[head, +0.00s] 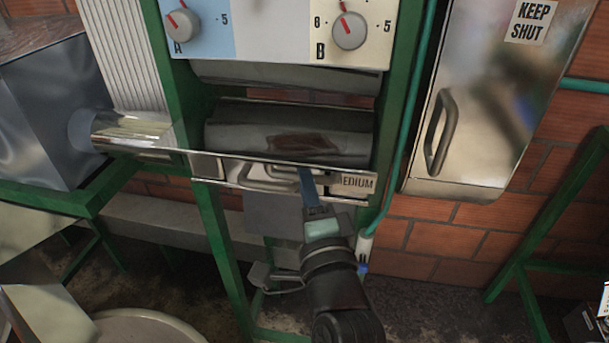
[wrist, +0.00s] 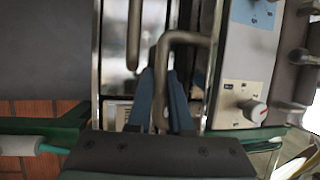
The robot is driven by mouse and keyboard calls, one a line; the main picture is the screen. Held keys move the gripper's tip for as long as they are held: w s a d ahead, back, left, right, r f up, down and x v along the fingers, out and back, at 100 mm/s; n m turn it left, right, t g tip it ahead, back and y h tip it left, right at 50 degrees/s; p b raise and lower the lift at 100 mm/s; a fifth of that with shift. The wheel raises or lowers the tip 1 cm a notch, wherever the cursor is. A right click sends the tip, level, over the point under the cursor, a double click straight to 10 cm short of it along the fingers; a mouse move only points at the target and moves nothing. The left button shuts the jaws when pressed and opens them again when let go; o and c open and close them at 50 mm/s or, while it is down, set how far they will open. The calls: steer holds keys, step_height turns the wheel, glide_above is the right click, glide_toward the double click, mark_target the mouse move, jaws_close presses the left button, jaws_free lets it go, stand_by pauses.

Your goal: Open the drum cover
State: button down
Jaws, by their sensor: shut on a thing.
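The drum cover (head: 225,170) is a shiny metal panel with a MEDIUM label (head: 356,183) at its right end. In the head view it shows as a narrow band, with a grey metal drum (head: 240,138) visible above it. Its bent bar handle (head: 262,185) faces me; the handle also shows in the wrist view (wrist: 186,37). My gripper (head: 306,175) reaches it from below, near the handle's right end. In the wrist view its blue-grey fingers (wrist: 165,85) are closed around the handle's bar. The gripped part is partly hidden by the fingers.
Green frame posts (head: 215,240) stand beside the drum. Dials A (head: 182,25) and B (head: 349,30) sit above. A metal cabinet with a handle (head: 440,132) is at right. A shiny pipe (head: 135,133) is at left. A teal hose (head: 402,130) runs close to my arm.

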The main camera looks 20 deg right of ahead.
steer(key=shift+r+p, duration=0.1)
steer(key=shift+p, duration=0.2)
stand_by(0.6)
steer(key=shift+r+g+p, duration=0.3)
steer(key=shift+r+p, duration=0.1)
steer(key=shift+p, duration=0.85)
steer(key=r+g+p, duration=0.1)
steer(key=p, duration=0.4)
steer(key=shift+s+a+m, duration=0.1)
steer(key=shift+s+m, duration=0.05)
steer(key=shift+m, duration=0.15)
steer(key=shift+p, duration=0.9)
steer(key=shift+f, duration=0.15)
